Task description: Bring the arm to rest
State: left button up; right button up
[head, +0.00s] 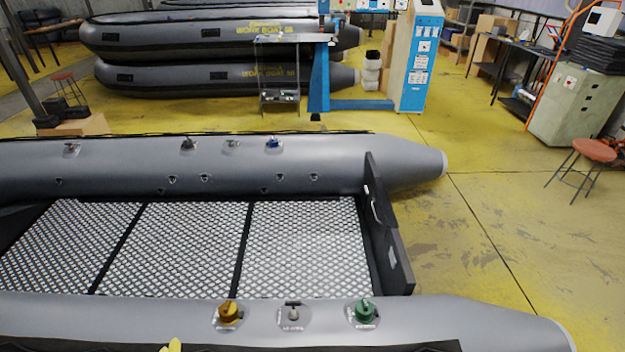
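Neither my left nor my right gripper shows in the head view. A grey inflatable boat (100,155) lies across the front, with a light patterned floor (300,240) and a dark transom board (388,225) at its right. On its near tube sit a yellow valve cap (228,312), a small grey fitting (293,313) and a green valve cap (365,311). On its far tube are a blue cap (273,142) and several dark or grey fittings. A small yellow piece (172,346) pokes in at the bottom edge; I cannot tell what it is.
Dark inflatable boats (190,45) are stacked at the back left. A blue and white machine (421,60) stands behind the boat. A red stool (594,151) and a pale cabinet (570,105) stand at the right. The yellow floor (510,220) right of the boat is clear.

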pick_arm(q)
jog(key=s+d+f+g+h, duration=0.1)
jog(key=d+f+h, duration=0.15)
jog(key=f, duration=1.35)
jog(key=s+d+f+g+h, duration=0.1)
jog(key=s+d+f+g, duration=0.15)
jog(key=f, duration=1.25)
jog(key=s+f+n+g+h, duration=0.1)
jog(key=s+f+n+g, duration=0.1)
jog(key=s+f, duration=1.9)
jog(key=shift+d+n, duration=0.35)
jog(key=shift+n, duration=0.35)
